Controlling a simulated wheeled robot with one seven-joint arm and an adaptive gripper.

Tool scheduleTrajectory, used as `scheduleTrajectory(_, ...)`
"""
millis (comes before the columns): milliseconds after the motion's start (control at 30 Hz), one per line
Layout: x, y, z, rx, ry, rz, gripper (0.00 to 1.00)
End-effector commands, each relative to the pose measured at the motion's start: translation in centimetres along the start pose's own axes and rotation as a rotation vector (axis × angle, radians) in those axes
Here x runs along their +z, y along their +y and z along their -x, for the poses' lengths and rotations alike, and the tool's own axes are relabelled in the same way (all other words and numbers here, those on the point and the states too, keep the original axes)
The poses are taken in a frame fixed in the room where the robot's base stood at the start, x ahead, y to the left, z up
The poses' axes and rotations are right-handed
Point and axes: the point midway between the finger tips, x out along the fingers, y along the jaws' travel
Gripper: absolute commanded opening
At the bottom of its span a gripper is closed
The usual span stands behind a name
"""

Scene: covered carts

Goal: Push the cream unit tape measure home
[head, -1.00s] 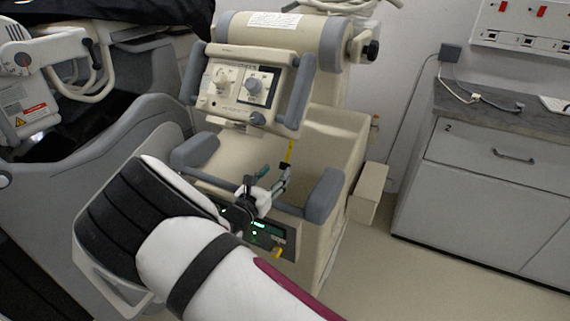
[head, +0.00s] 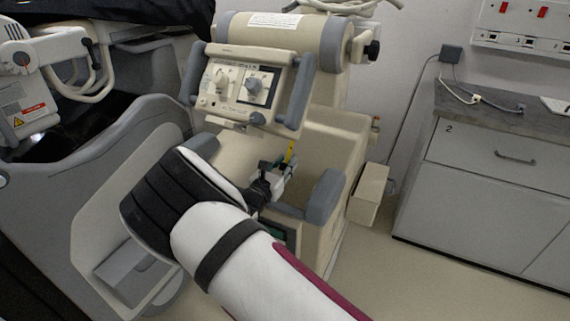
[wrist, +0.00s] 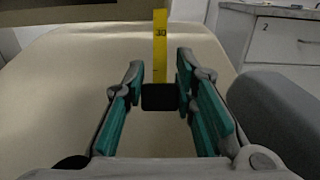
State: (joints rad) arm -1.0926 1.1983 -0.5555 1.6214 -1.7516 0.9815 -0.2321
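The tape measure shows as a yellow strip (wrist: 160,45) marked "30" in the wrist view, standing up from a dark block (wrist: 158,97) on the cream unit. My gripper (wrist: 160,105) has teal-padded fingers spread apart, one on each side of the dark block, with gaps showing on both sides. Whether the block lies fully between the fingertips or just beyond them is hard to tell. The lower end of the strip is hidden by the block.
The cream unit (head: 335,140) has a control panel (head: 240,85) above and a grey padded arm (head: 324,196) close to the right of my gripper. A grey cabinet (head: 490,190) stands at the right. The floor between them is clear, apart from a small cream box (head: 369,193).

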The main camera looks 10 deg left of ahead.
Motion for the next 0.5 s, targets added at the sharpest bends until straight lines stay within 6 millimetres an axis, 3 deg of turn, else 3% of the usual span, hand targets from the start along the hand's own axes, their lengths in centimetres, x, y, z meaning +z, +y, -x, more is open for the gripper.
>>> scheduleTrajectory(200, 0.2, 0.0, -0.1, 0.000, 0.000, -0.001, 0.00)
scheduleTrajectory(500, 2.9, 0.0, -2.1, 0.000, 0.000, -0.002, 0.00)
